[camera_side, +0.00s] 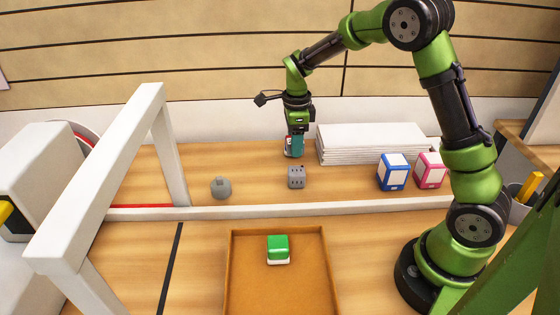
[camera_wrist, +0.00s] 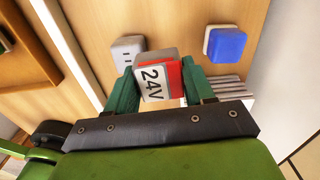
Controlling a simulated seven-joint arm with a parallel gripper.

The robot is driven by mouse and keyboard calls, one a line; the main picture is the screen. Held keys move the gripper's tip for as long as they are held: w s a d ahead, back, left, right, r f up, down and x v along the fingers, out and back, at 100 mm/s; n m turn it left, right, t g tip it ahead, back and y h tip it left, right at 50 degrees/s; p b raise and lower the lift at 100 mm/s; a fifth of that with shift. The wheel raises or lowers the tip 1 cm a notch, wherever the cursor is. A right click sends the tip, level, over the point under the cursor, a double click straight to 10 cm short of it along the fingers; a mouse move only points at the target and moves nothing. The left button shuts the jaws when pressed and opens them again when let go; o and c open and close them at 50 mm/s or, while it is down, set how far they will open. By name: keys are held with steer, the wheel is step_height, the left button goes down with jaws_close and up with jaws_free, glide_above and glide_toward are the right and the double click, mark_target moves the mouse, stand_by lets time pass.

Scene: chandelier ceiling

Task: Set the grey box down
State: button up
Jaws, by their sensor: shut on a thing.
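The grey box (camera_wrist: 160,55) has a white label reading "24V" and a red side. It sits between the teal fingers of my gripper (camera_wrist: 161,68) in the wrist view, with a finger on either side. In the side view my gripper (camera_side: 296,146) points down at the back of the table, left of the white stack. Part of the box (camera_side: 288,146) shows beside the fingers there, low over the wood. I cannot tell whether its underside touches the table. The fingers hide part of it.
A grey block with holes (camera_side: 296,178) stands just in front, a round grey weight (camera_side: 221,188) to its left. White sheets (camera_side: 370,144), a blue box (camera_side: 392,172) and a pink box (camera_side: 430,170) stand right. A white rail (camera_side: 350,208) separates the tray (camera_side: 231,275) holding a green box (camera_side: 278,248).

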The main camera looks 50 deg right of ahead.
steer(key=r, duration=0.1)
glide_above(259, 172)
steer(key=shift+m, duration=0.3)
step_height(259, 172, down, 9)
steer(key=shift+d, duration=0.1)
steer(key=shift+f, duration=0.1)
steer(key=o, duration=1)
steer(key=shift+o, duration=0.2)
